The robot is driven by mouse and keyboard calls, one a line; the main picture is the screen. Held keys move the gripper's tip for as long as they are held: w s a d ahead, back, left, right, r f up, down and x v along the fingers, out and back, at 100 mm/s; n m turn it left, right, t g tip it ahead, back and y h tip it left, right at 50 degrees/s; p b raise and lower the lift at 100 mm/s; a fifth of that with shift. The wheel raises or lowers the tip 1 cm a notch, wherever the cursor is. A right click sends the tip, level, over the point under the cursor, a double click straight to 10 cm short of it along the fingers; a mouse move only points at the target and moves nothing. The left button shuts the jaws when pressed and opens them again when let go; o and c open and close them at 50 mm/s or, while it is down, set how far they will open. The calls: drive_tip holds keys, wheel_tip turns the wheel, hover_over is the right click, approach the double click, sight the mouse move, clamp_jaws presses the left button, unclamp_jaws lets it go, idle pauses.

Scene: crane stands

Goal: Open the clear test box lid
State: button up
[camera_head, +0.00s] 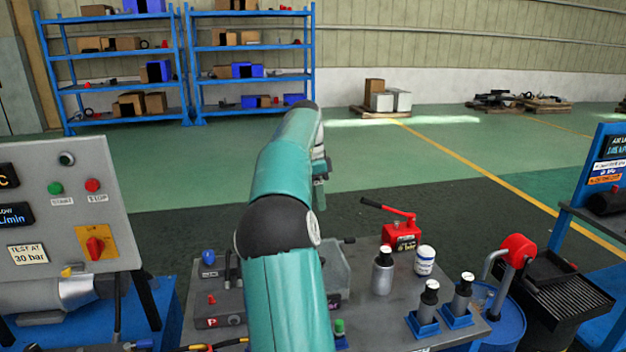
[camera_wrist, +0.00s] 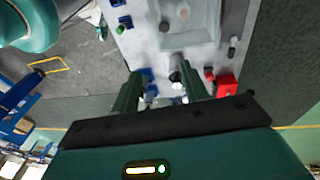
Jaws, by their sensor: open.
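The clear test box (camera_head: 338,266) stands on the grey bench top, partly hidden behind my arm in the head view. In the wrist view the box (camera_wrist: 190,22) is at the top, pale and see-through, and cut off by the frame edge. I cannot make out whether its lid is a separate raised part. My gripper (camera_head: 321,190) is above and beyond the bench in the head view. In the wrist view its two fingers (camera_wrist: 162,88) are spread, with a clear gap between them and nothing held. The gripper is apart from the box.
A red hand pump (camera_head: 400,232), a white jar (camera_head: 425,261) and several grey bottles (camera_head: 382,270) stand right of the box. A control panel (camera_head: 62,215) is at left. Open floor lies behind.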

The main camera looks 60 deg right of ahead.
drive_tip(key=r+n, duration=0.1)
drive_tip(key=n, duration=0.2)
drive_tip(key=r+n+g, duration=0.1)
drive_tip(key=r+n, duration=0.1)
drive_tip(key=n, duration=0.1)
drive_tip(key=w+r+n+g, duration=0.1)
drive_tip(key=r+n, duration=0.1)
drive_tip(key=n, duration=0.1)
drive_tip(key=shift+a+n, duration=0.4)
